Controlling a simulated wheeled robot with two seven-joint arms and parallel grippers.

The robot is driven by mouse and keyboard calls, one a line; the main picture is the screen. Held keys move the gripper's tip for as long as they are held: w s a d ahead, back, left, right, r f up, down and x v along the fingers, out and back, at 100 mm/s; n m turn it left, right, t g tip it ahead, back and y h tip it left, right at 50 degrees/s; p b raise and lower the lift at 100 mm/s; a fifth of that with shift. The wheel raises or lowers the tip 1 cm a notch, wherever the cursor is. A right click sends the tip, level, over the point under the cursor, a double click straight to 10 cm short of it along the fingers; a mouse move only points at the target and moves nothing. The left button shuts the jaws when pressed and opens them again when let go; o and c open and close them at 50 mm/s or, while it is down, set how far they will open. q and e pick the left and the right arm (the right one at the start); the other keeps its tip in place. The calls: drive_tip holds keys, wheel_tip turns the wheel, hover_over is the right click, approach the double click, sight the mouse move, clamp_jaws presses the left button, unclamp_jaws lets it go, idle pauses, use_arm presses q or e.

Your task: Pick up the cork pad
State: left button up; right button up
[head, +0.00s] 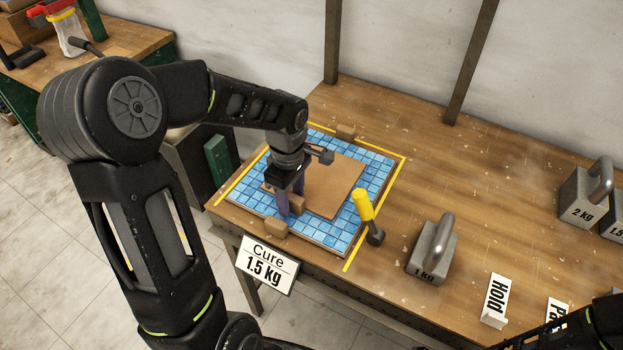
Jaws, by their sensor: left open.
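The cork pad (335,185) is a flat brown square lying on the blue tiled mosaic sheet (375,180). A small wooden block (297,203) shows at the pad's near left edge; I cannot tell whether it is fixed to the pad. My left gripper (290,204) is open and points down at that block, with its fingers beside it. Whether the fingers touch it is not clear. The gripper and wrist hide the pad's left part. My right gripper is out of view; only part of that arm shows at the bottom right corner.
Yellow tape (398,180) frames the sheet. Wooden blocks stand at its near edge (276,228) and far edge (345,131). The bench (470,165) between is clear.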

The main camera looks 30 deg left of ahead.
use_arm(q)
clamp_jaws()
idle(0.5)
idle(0.3)
